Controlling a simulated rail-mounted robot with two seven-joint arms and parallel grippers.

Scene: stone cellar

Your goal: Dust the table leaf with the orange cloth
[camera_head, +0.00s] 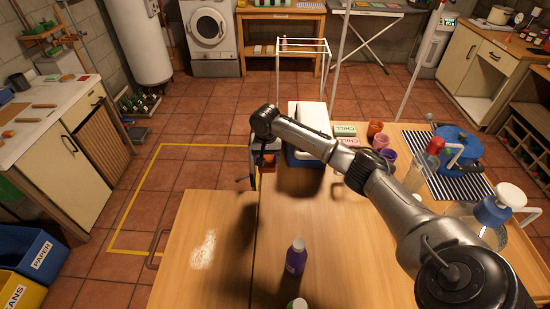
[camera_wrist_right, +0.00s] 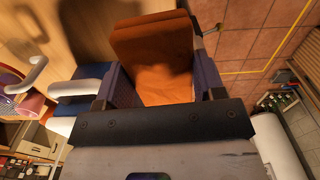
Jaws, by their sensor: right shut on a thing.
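The table leaf (camera_head: 185,285) is the light wooden panel at the left of the table in the head view, with a seam along its right side. A whitish dusty patch (camera_head: 203,250) lies on it. My right gripper (camera_head: 262,160) is beyond the leaf's far right corner, beside the cooler. In the right wrist view it is shut on the orange cloth (camera_wrist_right: 162,70), which spreads out between and beyond the fingers. In the head view the arm and gripper hide most of the cloth. My left gripper is not in view.
A blue and white cooler (camera_head: 308,155), cups (camera_head: 380,142) and a blue pot (camera_head: 457,147) stand farther back. A metal handle (camera_head: 156,250) is at the leaf's left edge.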

